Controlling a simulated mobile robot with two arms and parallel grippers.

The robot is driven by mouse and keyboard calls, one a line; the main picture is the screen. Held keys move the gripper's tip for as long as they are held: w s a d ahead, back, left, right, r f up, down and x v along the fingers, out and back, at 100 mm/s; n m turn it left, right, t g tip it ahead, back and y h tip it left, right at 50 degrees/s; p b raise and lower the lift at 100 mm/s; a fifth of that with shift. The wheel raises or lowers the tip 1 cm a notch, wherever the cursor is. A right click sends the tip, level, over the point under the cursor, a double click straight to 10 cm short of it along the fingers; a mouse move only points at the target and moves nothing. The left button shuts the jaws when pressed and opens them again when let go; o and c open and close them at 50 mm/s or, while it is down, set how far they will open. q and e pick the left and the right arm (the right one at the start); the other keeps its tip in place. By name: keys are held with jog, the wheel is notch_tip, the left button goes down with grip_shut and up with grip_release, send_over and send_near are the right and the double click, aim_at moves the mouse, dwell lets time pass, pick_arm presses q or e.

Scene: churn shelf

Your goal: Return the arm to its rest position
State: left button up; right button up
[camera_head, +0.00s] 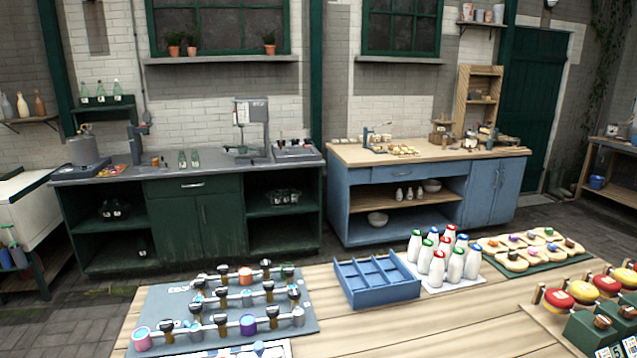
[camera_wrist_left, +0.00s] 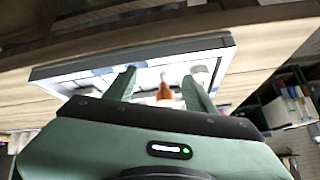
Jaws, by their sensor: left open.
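My left gripper (camera_wrist_left: 160,84) shows in the left wrist view with its two green fingers spread apart. Nothing is held between them. Beyond the fingertips is a grey-framed white panel (camera_wrist_left: 75,72) on a wooden surface, with a small orange-brown item (camera_wrist_left: 164,92) visible in the gap between the fingers, farther off than the tips. Neither gripper shows in the head view. My right gripper is in neither view.
The wooden table (camera_head: 400,338) in front holds a grey mat (camera_head: 175,310) with rods, a blue divided tray (camera_head: 378,292), several white bottles (camera_head: 438,268) and boards of small items. Its front middle is bare. A dark shelf unit (camera_wrist_left: 290,105) stands at the right in the wrist view.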

pick_arm(q)
jog(key=s+d+f+g+h, duration=0.15)
jog(key=s+f+g, duration=0.3)
jog(key=s, duration=0.55)
notch_tip(320, 180, down, 31)
jog(key=s+g+b, duration=0.1)
jog(key=s+b, duration=0.1)
jog(key=b, duration=0.4)
jog(key=s+a+f+b, duration=0.1)
jog(key=s+f+b, duration=0.1)
jog(key=s+f, duration=0.6)
jog(key=s+a+f+m+g+b, duration=0.1)
jog(key=s+f+b, duration=0.1)
jog(key=s+f, duration=0.6)
notch_tip(320, 180, down, 5)
jog(key=shift+s+a+r, duration=0.2)
jog(key=shift+s+a, duration=0.05)
jog(key=shift+s, duration=0.1)
